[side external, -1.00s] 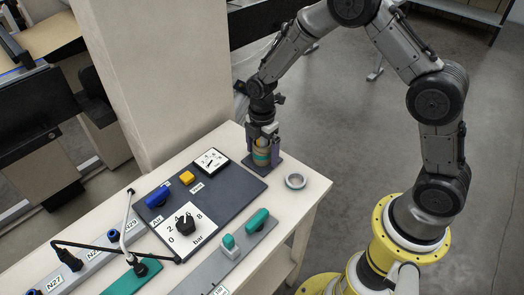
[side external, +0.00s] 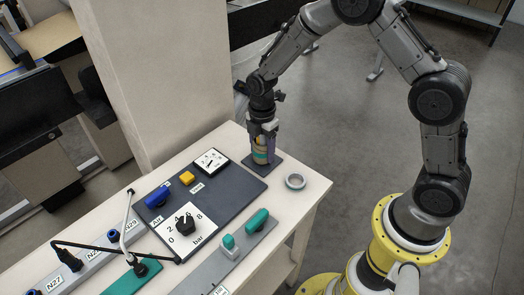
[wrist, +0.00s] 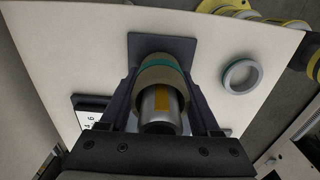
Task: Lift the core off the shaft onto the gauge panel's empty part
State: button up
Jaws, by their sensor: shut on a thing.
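The core (side external: 260,156), a tan tube with a teal band, is around the shaft above a dark square base plate (side external: 275,168) at the table's far corner. The wrist view shows the core (wrist: 160,72) and the silver shaft (wrist: 160,103) with an orange strip. My gripper (wrist: 162,82) has a finger on each side of the core and is shut on it. It points down in the side view (side external: 262,146). The dark gauge panel (side external: 228,187) lies left of the base plate, with a bare stretch between its dials and buttons. The core's lower edge is hard to make out.
A grey ring (side external: 295,181) lies on the table (side external: 310,195) right of the panel. The panel carries a white gauge (side external: 210,161), a yellow button (side external: 187,178), a blue handle (side external: 157,197) and a black knob (side external: 184,222). A grey strip with teal levers (side external: 258,220) lies in front.

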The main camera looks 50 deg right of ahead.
notch_tip(320, 180, up, 17)
dwell(0.6)
jog(key=shift+r, duration=0.1)
jog(key=shift+f+m, duration=0.3)
jog(key=s+a+f, duration=0.2)
jog(key=s+a, duration=0.2)
jog(key=s, duration=0.3)
jog(key=s+a+f, duration=0.2)
jog(key=s+a, duration=0.1)
jog(key=s, duration=0.4)
send_over(235, 185)
jog(key=f, duration=0.9)
jog(key=shift+s, duration=0.3)
jog(key=shift+w+a+f, duration=0.1)
jog(key=shift+w+f, duration=0.2)
jog(key=shift+f, duration=1.6)
